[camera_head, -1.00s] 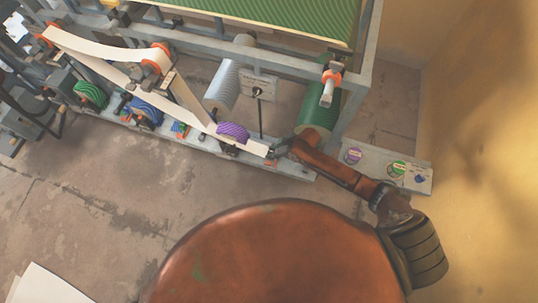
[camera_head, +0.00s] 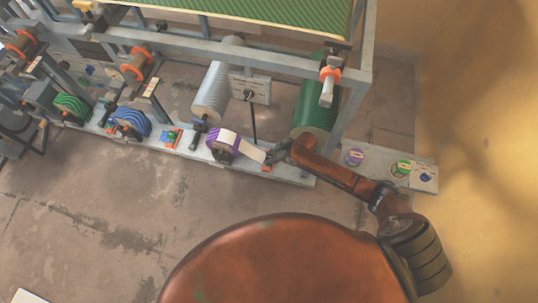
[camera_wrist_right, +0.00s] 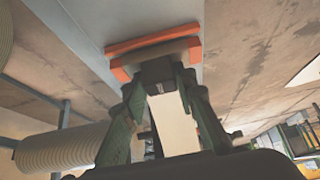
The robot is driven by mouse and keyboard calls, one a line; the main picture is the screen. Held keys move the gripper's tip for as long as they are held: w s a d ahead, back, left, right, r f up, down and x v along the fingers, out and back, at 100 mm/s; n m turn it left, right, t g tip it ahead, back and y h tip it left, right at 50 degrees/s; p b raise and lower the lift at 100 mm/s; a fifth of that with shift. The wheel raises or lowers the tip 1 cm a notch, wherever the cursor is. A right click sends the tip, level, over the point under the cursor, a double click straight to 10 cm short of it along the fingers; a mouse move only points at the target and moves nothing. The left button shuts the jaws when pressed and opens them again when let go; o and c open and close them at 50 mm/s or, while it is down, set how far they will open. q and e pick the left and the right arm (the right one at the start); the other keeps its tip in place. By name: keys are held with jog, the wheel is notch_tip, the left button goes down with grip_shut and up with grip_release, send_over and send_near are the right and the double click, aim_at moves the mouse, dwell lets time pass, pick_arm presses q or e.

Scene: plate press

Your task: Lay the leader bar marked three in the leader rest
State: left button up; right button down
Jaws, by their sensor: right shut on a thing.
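My right gripper (camera_head: 277,152) is low at the front rail of the press, to the right of the purple-striped roll (camera_head: 222,145). It is shut on the dark leader bar, which shows between its fingers in the right wrist view (camera_wrist_right: 158,72). A short pale strip (camera_head: 246,149) runs from the roll to the bar. No mark on the bar is readable. An orange-edged rest (camera_head: 267,168) sits on the rail just below the gripper. In the right wrist view the orange rest (camera_wrist_right: 152,42) is right beyond the bar; I cannot tell if they touch. My left gripper is not in view.
The press frame with green (camera_head: 316,105) and grey (camera_head: 213,92) rollers stands behind. Green-striped (camera_head: 72,108) and blue-striped (camera_head: 131,122) rolls are along the rail to the left. A panel with coloured discs (camera_head: 392,166) is at right. The floor in front is open.

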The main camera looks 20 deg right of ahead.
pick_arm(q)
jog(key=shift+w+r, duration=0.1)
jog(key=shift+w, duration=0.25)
pick_arm(e)
jog(key=shift+f, duration=0.2)
jog(key=c, duration=1.5)
grip_release()
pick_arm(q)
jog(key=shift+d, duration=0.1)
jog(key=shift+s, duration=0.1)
pick_arm(e)
jog(key=shift+s+d+r, duration=0.1)
jog(key=shift+r, duration=0.05)
jog(key=v, duration=1.1)
jog(key=shift+r, duration=0.25)
jog(key=shift+d, duration=0.1)
